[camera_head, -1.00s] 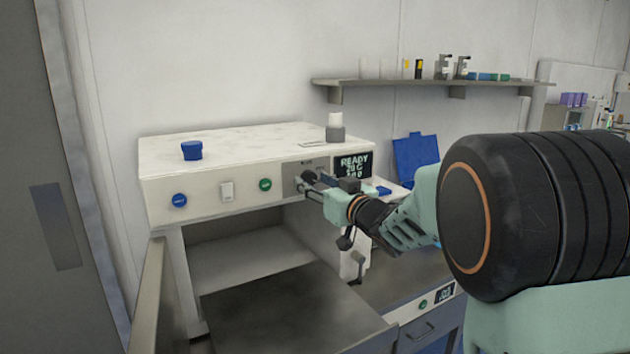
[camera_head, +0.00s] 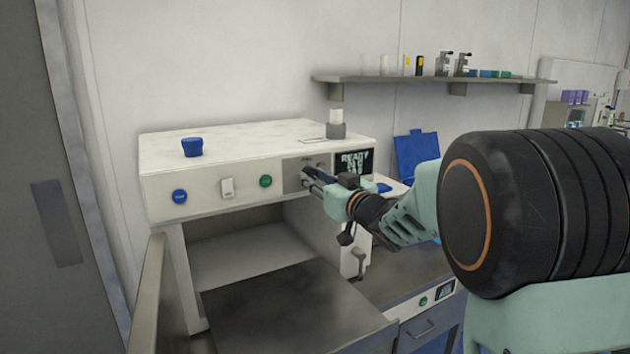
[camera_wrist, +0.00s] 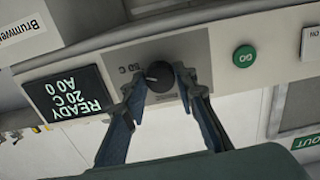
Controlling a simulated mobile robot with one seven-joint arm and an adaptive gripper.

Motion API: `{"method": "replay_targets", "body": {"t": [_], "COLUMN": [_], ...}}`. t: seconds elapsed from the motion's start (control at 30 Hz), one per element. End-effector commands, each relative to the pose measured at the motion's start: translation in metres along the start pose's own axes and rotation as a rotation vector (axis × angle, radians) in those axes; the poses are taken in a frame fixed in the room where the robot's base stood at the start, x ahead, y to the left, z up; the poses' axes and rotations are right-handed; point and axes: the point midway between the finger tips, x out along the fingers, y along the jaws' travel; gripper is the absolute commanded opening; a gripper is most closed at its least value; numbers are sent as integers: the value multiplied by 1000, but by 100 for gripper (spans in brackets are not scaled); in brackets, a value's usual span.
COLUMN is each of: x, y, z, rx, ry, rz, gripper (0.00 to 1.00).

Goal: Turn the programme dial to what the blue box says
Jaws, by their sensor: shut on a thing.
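The programme dial (camera_wrist: 157,76) is a round black knob with a pale mark, on a grey plate on the white machine's front. My gripper (camera_wrist: 160,83) is shut on it, one finger on each side. In the head view my gripper (camera_head: 308,180) reaches the grey plate from the right and hides most of the dial. The dark display (camera_wrist: 68,101) beside the dial reads READY, 20 C and a third line that is hard to read. A small blue tub (camera_head: 192,148) stands on the machine top. I see no readable writing on it.
A green button (camera_head: 265,181), a white switch (camera_head: 227,188) and a blue button (camera_head: 180,197) sit left of the dial. A grey holder (camera_head: 336,131) with a white card stands on top. Below, the machine is open, with a flat door (camera_head: 290,305) lowered. A blue panel (camera_head: 416,155) stands at right.

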Motion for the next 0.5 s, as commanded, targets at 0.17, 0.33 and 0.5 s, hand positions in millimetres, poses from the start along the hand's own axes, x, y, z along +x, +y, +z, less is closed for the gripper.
{"method": "replay_targets", "body": {"t": [0.17, 0.33, 0.5], "x": [0, 0, 0], "y": [1, 1, 2], "z": [3, 4, 4], "rx": [-88, -222, -382], "ry": [2, 2, 2], "rz": [1, 2, 3], "gripper": [2, 2, 2]}}
